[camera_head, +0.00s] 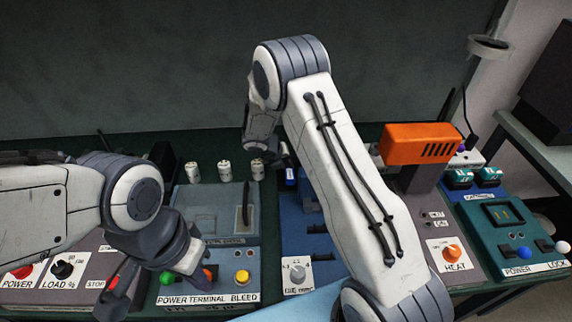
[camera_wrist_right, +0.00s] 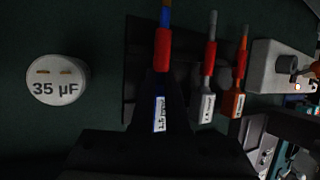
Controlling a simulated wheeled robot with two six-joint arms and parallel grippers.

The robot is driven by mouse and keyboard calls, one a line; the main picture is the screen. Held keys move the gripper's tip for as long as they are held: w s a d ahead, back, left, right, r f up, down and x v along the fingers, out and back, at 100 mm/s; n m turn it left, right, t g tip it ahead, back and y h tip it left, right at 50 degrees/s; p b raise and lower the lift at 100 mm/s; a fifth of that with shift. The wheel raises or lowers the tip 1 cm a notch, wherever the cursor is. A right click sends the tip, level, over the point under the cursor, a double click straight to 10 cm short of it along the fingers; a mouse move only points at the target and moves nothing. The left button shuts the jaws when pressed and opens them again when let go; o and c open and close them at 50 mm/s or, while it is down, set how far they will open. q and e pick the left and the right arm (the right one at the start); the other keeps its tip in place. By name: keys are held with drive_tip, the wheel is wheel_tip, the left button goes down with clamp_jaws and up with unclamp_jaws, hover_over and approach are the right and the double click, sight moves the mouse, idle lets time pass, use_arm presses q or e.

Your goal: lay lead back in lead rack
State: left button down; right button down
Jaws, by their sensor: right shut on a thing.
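In the right wrist view, my right gripper (camera_wrist_right: 165,90) is shut on a lead (camera_wrist_right: 163,50) with a red sleeve, a blue top and a white label. Two more leads, one grey-topped (camera_wrist_right: 208,62) and one orange-topped (camera_wrist_right: 240,70), lie beside it to the right over a dark rack-like base (camera_wrist_right: 130,100). I cannot tell whether the held lead touches this base. In the head view, my right gripper (camera_head: 284,158) is mostly hidden behind its own arm, above the back of the bench. My left gripper (camera_head: 150,276) hangs low over the front panels; its jaw opening is unclear.
A white "35 µF" cylinder (camera_wrist_right: 57,80) stands left of the held lead. White cylinders (camera_head: 224,171) stand in a row at the back. The power terminal (camera_head: 205,280), an orange-topped heat unit (camera_head: 415,145) and a teal lock unit (camera_head: 515,235) crowd the bench.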

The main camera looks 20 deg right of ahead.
idle(0.3)
drive_tip(key=c, duration=0.8)
unclamp_jaws()
drive_tip(key=shift+c, duration=0.2)
drive_tip(key=s+a+r+m+y, duration=0.1)
drive_tip(key=s+a+r+m, duration=0.2)
drive_tip(key=s+a+r, duration=0.3)
drive_tip(key=s+a+r+m, duration=0.4)
drive_tip(key=r, duration=0.4)
drive_tip(key=s+a+r+m+g+y, duration=0.1)
drive_tip(key=s+a+r+m, duration=0.1)
drive_tip(key=s+m, duration=0.4)
drive_tip(key=s+a+r+m+g+y, duration=0.1)
drive_tip(key=s+a+r+m+y, duration=0.1)
drive_tip(key=s+m, duration=0.5)
drive_tip(key=s+a+r+m+g+y, duration=0.1)
drive_tip(key=s+a+m, duration=0.3)
drive_tip(key=s, duration=1)
drive_tip(key=r+m+y, duration=0.1)
drive_tip(key=m, duration=0.1)
drive_tip(key=shift+m, duration=0.3)
drive_tip(key=shift+w, duration=0.1)
